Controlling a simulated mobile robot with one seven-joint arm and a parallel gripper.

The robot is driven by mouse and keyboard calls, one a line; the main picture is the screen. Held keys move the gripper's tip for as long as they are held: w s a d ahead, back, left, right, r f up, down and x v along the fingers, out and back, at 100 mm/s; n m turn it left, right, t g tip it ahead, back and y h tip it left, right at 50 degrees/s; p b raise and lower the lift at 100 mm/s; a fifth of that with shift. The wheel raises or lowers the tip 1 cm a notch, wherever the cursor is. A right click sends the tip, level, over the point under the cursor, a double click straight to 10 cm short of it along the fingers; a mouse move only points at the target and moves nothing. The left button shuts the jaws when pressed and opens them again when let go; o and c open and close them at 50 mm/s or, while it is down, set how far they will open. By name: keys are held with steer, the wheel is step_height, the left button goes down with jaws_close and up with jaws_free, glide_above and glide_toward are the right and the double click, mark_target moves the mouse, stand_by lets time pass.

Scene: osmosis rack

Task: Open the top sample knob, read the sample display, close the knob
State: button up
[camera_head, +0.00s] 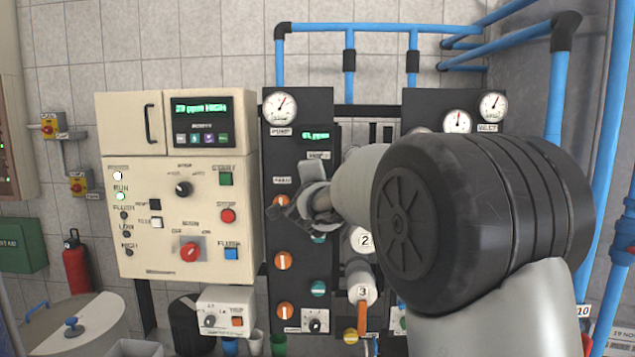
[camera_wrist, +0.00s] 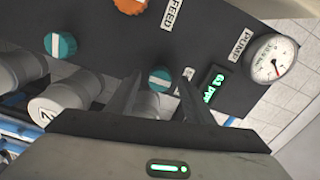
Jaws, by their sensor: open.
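The top teal sample knob (camera_wrist: 160,78) shows between my fingertips in the wrist view. Its white bar runs along the knob column. My gripper (camera_wrist: 158,88) is open, one finger on each side of this knob; I cannot tell whether they touch it. In the head view my gripper (camera_head: 301,206) is at the upper dark panel and hides this knob. The small green display (camera_head: 316,136) above it reads about 61 ppm; it also shows in the wrist view (camera_wrist: 213,83), partly cut by a finger. A second teal knob (camera_head: 319,238) sits below, its bar across the column.
Orange feed knobs (camera_head: 282,261) line the panel's left side. Numbered white cylinders (camera_head: 362,240) stand close on the right. A cream control cabinet (camera_head: 185,215) is at left, its display (camera_head: 200,107) reading 29 ppm HIGH. A pump gauge (camera_head: 280,105) is above.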

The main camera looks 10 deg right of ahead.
steer(key=s+a+b, duration=0.1)
steer(key=s+a, duration=0.2)
steer(key=s, duration=1.4)
steer(key=shift+a, duration=0.2)
steer(key=shift+r, duration=0.1)
steer(key=s+a+f+n+g+y+p, duration=0.2)
steer(key=s+n+g+y+p, duration=0.1)
steer(key=s+n, duration=0.35)
steer(key=s+a+f+n+g+y+p, duration=0.1)
steer(key=s+f+n+g+y+p, duration=0.15)
steer(key=s+n, duration=0.4)
steer(key=s+d+f+n+g+h+p, duration=0.1)
steer(key=s+d+f+n+g, duration=0.1)
steer(key=s, duration=0.6)
steer(key=s+d+f+n+g+h+p, duration=0.1)
steer(key=s+d+f+n+g, duration=0.1)
steer(key=s+d+f+g, duration=0.2)
steer(key=s+f, duration=0.2)
steer(key=s, duration=0.2)
steer(key=shift+s+d+n, duration=0.2)
steer(key=shift+d+n, duration=0.1)
steer(key=shift+n, duration=0.1)
steer(key=shift+f+g, duration=0.1)
steer(key=shift+g, duration=0.15)
